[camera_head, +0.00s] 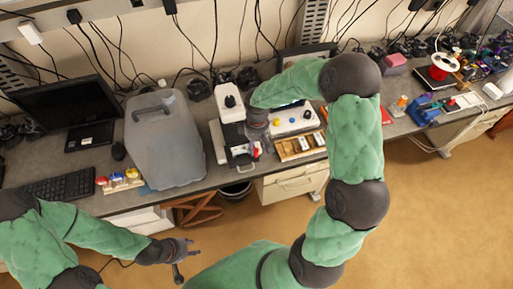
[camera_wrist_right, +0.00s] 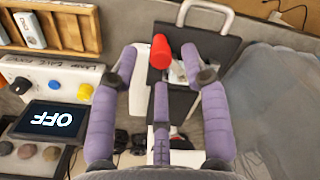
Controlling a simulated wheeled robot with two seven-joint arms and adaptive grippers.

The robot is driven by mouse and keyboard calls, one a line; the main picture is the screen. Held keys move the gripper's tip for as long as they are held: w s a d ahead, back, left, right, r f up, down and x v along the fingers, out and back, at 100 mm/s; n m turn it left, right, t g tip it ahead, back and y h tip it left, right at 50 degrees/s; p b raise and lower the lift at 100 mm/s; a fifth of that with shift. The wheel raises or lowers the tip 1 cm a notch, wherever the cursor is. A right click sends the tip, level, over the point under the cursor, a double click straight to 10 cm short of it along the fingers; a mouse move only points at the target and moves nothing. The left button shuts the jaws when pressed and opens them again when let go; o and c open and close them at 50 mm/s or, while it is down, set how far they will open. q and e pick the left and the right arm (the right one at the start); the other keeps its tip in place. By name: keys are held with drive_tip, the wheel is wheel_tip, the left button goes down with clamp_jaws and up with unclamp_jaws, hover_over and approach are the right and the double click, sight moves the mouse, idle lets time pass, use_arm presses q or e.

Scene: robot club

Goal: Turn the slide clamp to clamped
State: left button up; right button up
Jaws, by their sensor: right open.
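A white and black microscope (camera_head: 231,104) stands on the bench in the head view, with a dark stage (camera_head: 239,157) at its front. The slide clamp has a red knob, which shows at the stage (camera_head: 256,151) and in the right wrist view (camera_wrist_right: 160,50). My right gripper (camera_head: 257,137) is at the microscope's right side. In the wrist view its open purple fingers lie on both sides of the red knob, with no grip on it; contact cannot be told. My left gripper (camera_head: 184,258) is open and empty in front of the bench, over the floor.
A control box (camera_head: 294,119) with coloured knobs and an "OFF" display (camera_wrist_right: 54,121) is right of the microscope. A wooden slide tray (camera_head: 301,146) is in front of it. A large grey container (camera_head: 163,140) stands left. A metal loop handle (camera_wrist_right: 207,8) sits at the stage's edge.

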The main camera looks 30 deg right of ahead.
sight(257, 149)
wheel_tip(257, 149, up, 10)
drive_tip(key=shift+d+f, duration=0.15)
idle(0.7)
